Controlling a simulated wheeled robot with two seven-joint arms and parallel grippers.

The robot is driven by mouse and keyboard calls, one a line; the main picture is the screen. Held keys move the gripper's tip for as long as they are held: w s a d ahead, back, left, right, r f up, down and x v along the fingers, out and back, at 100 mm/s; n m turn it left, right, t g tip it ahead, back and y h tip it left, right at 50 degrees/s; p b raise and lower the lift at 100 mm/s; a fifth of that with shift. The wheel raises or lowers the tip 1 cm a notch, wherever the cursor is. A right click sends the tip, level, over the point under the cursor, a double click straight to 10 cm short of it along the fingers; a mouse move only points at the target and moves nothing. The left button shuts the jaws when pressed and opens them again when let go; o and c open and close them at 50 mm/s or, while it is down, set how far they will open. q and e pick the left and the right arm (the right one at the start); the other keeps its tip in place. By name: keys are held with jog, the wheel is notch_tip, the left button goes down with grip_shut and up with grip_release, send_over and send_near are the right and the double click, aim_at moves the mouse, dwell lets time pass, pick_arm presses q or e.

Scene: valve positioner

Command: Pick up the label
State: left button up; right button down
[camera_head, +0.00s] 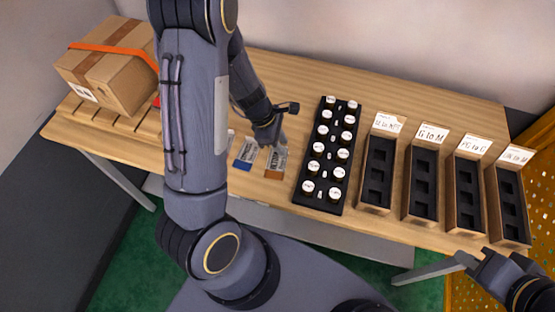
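Several small printed labels lie in a row on the wooden table. One label with an orange-brown end (275,165) is just below my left gripper (283,138). A label with a blue end (246,153) lies to its left. Another pale label (231,138) is mostly hidden behind my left arm. My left gripper's fingers point down at the top edge of the orange-brown label. I cannot tell whether they touch it or how far apart they are. My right gripper (470,262) is at the lower right, off the table's front edge, with no label near it.
A black rack (309,198) of white-capped bottles stands right of the labels. Several open boxes with black inserts and lettered cards, one reading "G to M" (433,134), stand further right. A cardboard carton (105,68) sits on a wooden pallet (91,113) at left.

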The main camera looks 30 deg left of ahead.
pick_arm(q)
jog(key=shift+d+f, duration=0.1)
jog(key=shift+f, duration=0.15)
grip_shut()
jog(key=shift+r, duration=0.2)
